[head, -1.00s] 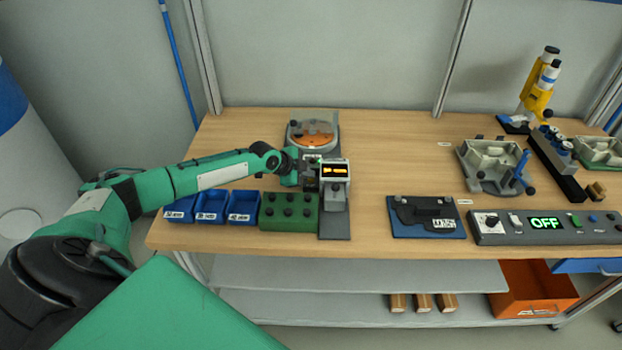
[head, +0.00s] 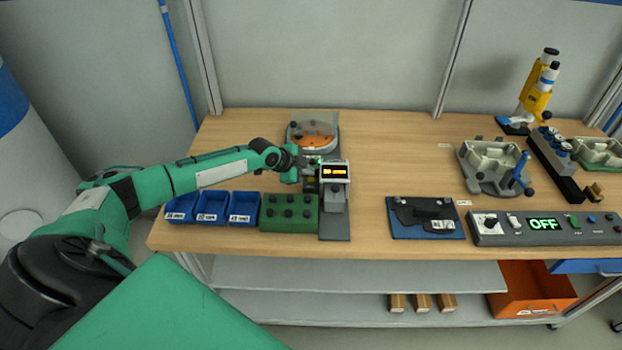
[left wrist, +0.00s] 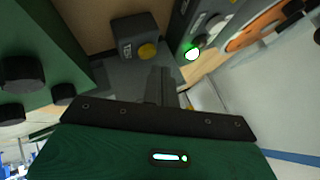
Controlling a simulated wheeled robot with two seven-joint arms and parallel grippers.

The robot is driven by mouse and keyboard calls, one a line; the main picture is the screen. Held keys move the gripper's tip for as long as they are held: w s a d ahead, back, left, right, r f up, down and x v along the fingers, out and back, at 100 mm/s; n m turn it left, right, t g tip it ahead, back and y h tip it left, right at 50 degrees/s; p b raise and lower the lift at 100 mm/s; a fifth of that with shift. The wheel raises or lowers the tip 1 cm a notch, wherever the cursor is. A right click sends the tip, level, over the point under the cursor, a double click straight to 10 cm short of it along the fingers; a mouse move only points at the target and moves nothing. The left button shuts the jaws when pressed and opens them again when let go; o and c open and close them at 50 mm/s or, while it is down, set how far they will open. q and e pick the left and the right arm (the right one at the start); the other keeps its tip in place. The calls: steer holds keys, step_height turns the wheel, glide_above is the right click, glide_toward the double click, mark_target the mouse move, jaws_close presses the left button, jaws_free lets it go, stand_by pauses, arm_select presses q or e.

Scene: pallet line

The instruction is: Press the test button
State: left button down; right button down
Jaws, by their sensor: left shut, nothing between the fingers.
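A small dark box with a round yellow button (left wrist: 147,51) shows in the left wrist view, with a label on its side that is hard to read. In the head view the yellow button (head: 311,181) is small, left of the tester with the orange display (head: 335,172). My left gripper (head: 308,162) is shut and empty beside the tester. In the left wrist view its closed fingers (left wrist: 161,82) are below the yellow button in the picture, apart from it in the image. Their exact height above the box is unclear. My right gripper is out of view.
A lit green lamp (left wrist: 192,54) is close to the fingers. A round fixture with an orange disc (head: 313,135) stands behind. A green block with black knobs (head: 289,212) and blue bins (head: 212,207) stand in front.

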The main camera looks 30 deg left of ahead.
mark_target(307, 183)
arm_select(q)
step_height(307, 183, up, 5)
steer(key=p, duration=0.3)
stand_by(0.7)
